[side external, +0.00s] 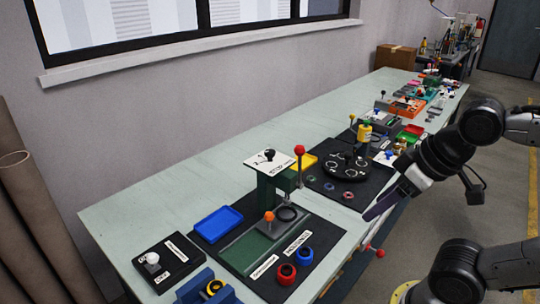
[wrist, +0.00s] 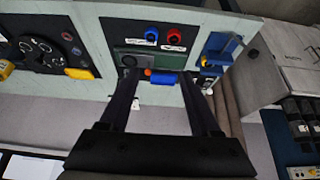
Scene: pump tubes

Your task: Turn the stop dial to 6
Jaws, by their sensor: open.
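A white plate (side external: 262,164) with printed numbers and a small dark blue-tipped knob (side external: 269,154) lies on top of a green press (side external: 268,188) in the side view. It looks like the stop dial, but its setting is too small to read. My gripper (side external: 383,205) is open and empty, to the right of the press and apart from it, by the table's front edge. In the wrist view my gripper (wrist: 158,76) has both fingers spread, with the press base (wrist: 145,58) beyond them. I cannot make out the dial there.
A red-ball lever (side external: 299,150) rises beside the press. A blue tray (side external: 218,224), red and blue rings (side external: 287,274), a blue vise (side external: 208,288) and a white-knob board (side external: 152,260) surround it. A round black turntable (side external: 346,168) stands behind. The table's back left is bare.

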